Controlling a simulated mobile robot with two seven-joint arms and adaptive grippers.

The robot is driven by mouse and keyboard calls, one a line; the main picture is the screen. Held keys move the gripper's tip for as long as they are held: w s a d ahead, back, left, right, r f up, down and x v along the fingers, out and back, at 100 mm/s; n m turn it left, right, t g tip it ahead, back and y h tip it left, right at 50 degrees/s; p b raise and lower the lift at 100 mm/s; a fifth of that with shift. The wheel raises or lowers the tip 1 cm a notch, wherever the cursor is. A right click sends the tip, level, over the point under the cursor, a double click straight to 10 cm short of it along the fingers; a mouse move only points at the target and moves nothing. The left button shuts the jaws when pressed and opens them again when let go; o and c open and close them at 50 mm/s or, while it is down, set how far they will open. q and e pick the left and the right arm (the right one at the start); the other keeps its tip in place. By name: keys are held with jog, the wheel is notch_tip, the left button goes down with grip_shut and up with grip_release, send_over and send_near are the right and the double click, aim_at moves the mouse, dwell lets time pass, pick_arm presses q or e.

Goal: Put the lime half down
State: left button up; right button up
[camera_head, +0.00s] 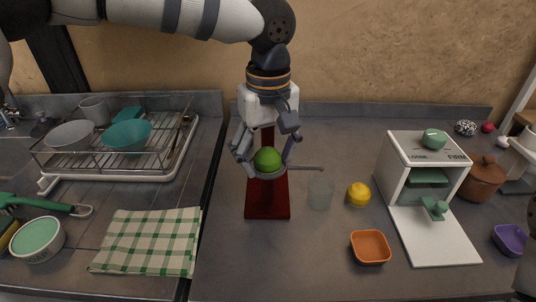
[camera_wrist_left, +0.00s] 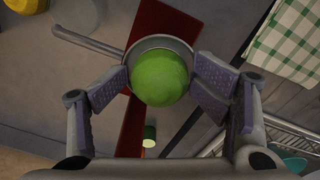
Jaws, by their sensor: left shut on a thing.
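My left gripper (camera_head: 266,163) points down and is shut on the lime half (camera_head: 267,159), a green dome between its fingers. The lime half also shows in the left wrist view (camera_wrist_left: 161,78), with a purple-grey finger pad on each side. Right under it is a round metal cup with a thin side handle (camera_head: 308,168), at the dark red stand (camera_head: 267,200). The cup's rim frames the lime half in the wrist view; I cannot tell whether the lime half touches it. My right gripper is not in view.
A clear glass (camera_head: 320,193), a yellow lemon-like piece (camera_head: 358,194) and an orange bowl (camera_head: 370,247) stand right of the stand. A white box with its door down (camera_head: 432,235) is further right. A checked cloth (camera_head: 150,240) and dish rack (camera_head: 125,158) lie left.

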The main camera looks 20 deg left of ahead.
aim_at(268, 151)
pick_arm(q)
jog(key=shift+s+f, duration=0.1)
notch_tip(268, 151, up, 14)
jog(key=shift+f, duration=0.2)
jog(key=shift+s, duration=0.1)
